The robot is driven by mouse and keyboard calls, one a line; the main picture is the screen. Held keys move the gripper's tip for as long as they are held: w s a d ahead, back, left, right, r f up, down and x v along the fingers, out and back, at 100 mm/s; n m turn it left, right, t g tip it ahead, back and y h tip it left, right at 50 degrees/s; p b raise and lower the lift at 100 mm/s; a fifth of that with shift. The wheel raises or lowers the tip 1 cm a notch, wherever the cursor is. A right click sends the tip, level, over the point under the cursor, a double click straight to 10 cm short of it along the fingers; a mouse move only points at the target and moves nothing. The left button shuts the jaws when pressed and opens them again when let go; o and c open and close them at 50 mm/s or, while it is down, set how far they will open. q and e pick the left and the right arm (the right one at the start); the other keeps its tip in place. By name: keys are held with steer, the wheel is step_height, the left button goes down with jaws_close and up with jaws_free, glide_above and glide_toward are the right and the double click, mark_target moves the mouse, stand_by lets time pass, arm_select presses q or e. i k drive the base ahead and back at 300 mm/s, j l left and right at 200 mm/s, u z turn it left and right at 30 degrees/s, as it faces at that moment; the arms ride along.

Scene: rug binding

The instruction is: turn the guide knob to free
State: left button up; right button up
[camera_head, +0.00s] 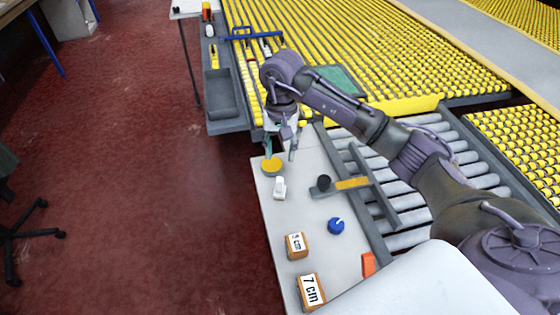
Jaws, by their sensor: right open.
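A blue round knob (336,226) with a white pointer mark sits on the light table. A black knob (323,182) stands at the left end of a guide bar (352,184) with a yellow strip. Which of the two is the guide knob I cannot tell, and no free label is readable. My right gripper (280,152) is open and empty, pointing down at the table's far end, beyond both knobs. One finger is close to a yellow disc (271,166); contact cannot be told. My left gripper is not in view.
A white switch-like piece (279,188) and blocks marked 5 cm (297,245) and 7 cm (311,291) are on the table (275,217). An orange piece (368,264) is at its right edge. Grey rollers (400,187) lie to the right, partly under my right arm.

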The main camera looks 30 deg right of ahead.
mark_target(336, 226)
steer(key=k+j, duration=0.1)
steer(key=j, duration=0.25)
steer(key=k+j, duration=0.15)
steer(key=j, duration=0.15)
steer(key=k+j, duration=0.1)
steer(key=j, duration=0.25)
steer(key=k+j, duration=0.15)
steer(key=j, duration=0.15)
